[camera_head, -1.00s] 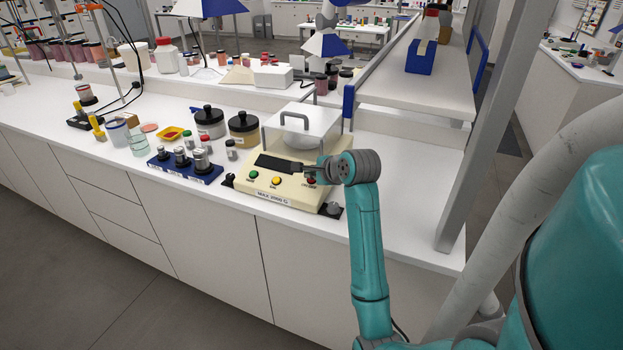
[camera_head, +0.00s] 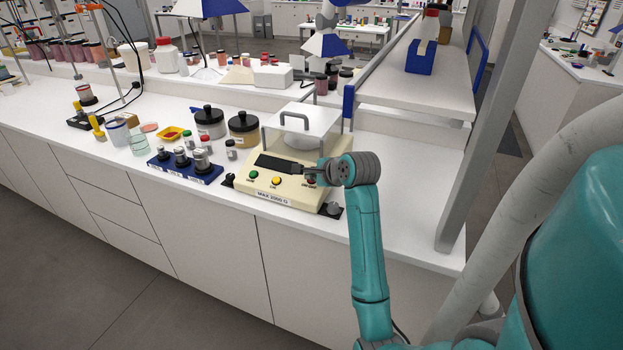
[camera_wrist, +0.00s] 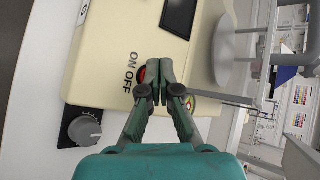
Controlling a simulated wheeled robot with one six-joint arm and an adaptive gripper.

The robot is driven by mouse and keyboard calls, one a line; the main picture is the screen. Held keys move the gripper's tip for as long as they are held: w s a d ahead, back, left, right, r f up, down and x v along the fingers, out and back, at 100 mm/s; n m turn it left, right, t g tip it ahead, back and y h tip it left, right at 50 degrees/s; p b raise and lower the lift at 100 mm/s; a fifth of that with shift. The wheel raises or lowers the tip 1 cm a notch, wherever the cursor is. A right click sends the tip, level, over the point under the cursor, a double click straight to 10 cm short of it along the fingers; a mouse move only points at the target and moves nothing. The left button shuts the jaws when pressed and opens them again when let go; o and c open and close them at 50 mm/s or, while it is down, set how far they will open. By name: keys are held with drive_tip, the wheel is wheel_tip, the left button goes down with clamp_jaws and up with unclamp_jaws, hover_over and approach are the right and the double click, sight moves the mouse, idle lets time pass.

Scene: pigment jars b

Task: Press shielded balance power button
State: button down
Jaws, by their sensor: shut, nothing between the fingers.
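The shielded balance (camera_head: 285,189) is a cream box with a dark display, a clear shield with a grey handle over its pan, and a "MAX 2000 G" label. Its front has a green button (camera_head: 253,174), a yellow button (camera_head: 276,181) and a red button (camera_head: 311,181). In the wrist view the red button (camera_wrist: 142,75) sits beside the words "ON OFF", partly hidden by my fingertips. My gripper (camera_wrist: 159,66) is shut and empty, with its tips over or beside the red button. I cannot tell whether they touch it.
A blue block with metal weights (camera_head: 185,167) stands left of the balance, with black-lidded jars (camera_head: 243,127) behind. The counter to the right (camera_head: 412,180) is clear.

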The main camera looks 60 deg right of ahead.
drive_tip(key=shift+r, duration=0.1)
idle(0.3)
drive_tip(key=shift+a+r, duration=0.35)
drive_tip(key=shift+r, duration=0.35)
drive_tip(key=shift+r, duration=0.1)
drive_tip(key=shift+s+a+r, duration=0.1)
drive_tip(key=shift+a+r, duration=0.25)
drive_tip(key=shift+r, duration=0.55)
drive_tip(key=shift+w+a+r, duration=0.1)
drive_tip(key=shift+a+r, duration=0.25)
drive_tip(key=shift+r, duration=0.55)
drive_tip(key=shift+s+a+r, duration=0.1)
drive_tip(key=shift+a+r, duration=0.25)
drive_tip(key=shift+r, duration=0.55)
